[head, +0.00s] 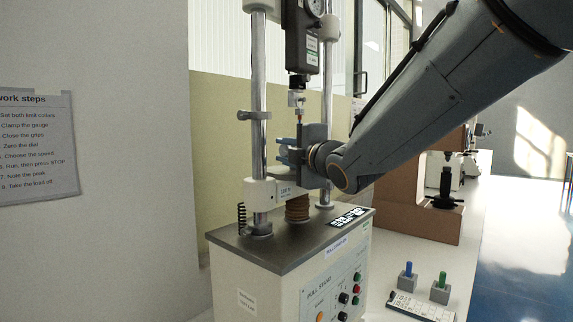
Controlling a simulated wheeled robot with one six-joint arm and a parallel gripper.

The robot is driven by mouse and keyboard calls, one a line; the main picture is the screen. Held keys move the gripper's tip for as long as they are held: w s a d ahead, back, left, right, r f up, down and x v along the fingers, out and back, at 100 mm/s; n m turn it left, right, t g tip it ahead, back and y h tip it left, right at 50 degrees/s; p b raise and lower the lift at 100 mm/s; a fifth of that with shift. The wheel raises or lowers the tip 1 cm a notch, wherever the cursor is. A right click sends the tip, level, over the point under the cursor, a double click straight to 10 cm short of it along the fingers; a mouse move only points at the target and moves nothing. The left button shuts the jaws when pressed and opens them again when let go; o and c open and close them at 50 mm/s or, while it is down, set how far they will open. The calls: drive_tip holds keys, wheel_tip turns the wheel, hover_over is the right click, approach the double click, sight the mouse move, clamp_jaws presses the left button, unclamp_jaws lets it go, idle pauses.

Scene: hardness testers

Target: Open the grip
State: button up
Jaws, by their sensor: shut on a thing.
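The pull stand (290,270) is a pale box with a dark top and two chrome columns. Its dark force gauge (302,45) hangs between the columns, with a small silver upper grip (297,98) below it. A thin red-tipped piece (299,119) shows just under that grip. My gripper (285,150) reaches in from the right, between the columns above the white crosshead (275,191). It is shut on a part at the stand's grip. My gripper's body hides most of that part, so its exact shape and the grip's opening cannot be told.
A control panel (335,290) with knobs and buttons faces front. Blue (408,268) and green (442,280) pegs stand in grey blocks on the bench to the right, near a white card (420,307). A work-steps sheet (38,145) hangs left.

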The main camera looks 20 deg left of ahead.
drive_tip(key=shift+f+m+t+y+b, duration=0.15)
drive_tip(key=shift+m+t+y+b, duration=0.3)
drive_tip(key=shift+b, duration=2.35)
drive_tip(key=shift+y+b, duration=0.35)
drive_tip(key=shift+b, duration=0.4)
drive_tip(key=shift+r, duration=0.2)
drive_tip(key=o, duration=0.8)
drive_tip(key=shift+c, duration=0.2)
drive_tip(key=shift+d, duration=0.1)
drive_tip(key=b+v, duration=0.1)
drive_tip(key=v, duration=0.6)
drive_tip(key=shift+s+d+b, duration=0.25)
drive_tip(key=shift+s+b, duration=0.05)
drive_tip(key=shift+b, duration=0.1)
drive_tip(key=shift+f, duration=0.15)
